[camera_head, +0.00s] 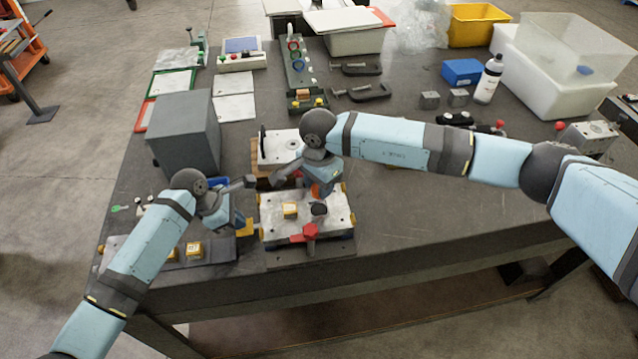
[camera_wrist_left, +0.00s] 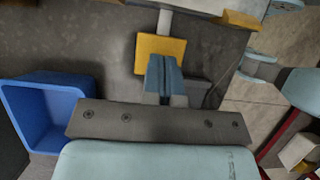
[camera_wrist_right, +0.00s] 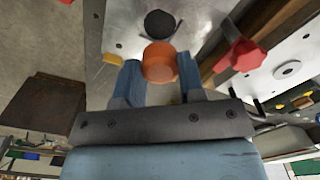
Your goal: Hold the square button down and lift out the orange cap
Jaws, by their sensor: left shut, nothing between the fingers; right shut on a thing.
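The mould base (camera_head: 277,234) is a pale metal block near the table's front edge. The yellow square button (camera_head: 246,228) stands on a short rod at its left side; it also shows in the left wrist view (camera_wrist_left: 150,55). My left gripper (camera_head: 240,222) is shut and empty, its fingertips (camera_wrist_left: 165,68) at the button's face, seemingly against it. My right gripper (camera_wrist_right: 160,72) is shut on the orange cap (camera_wrist_right: 159,62), above the base; the cap also shows in the head view (camera_head: 316,190).
A blue bin (camera_wrist_left: 45,112) is close to my left gripper. A grey box (camera_head: 185,135) stands behind my left arm. The table's right front is clear.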

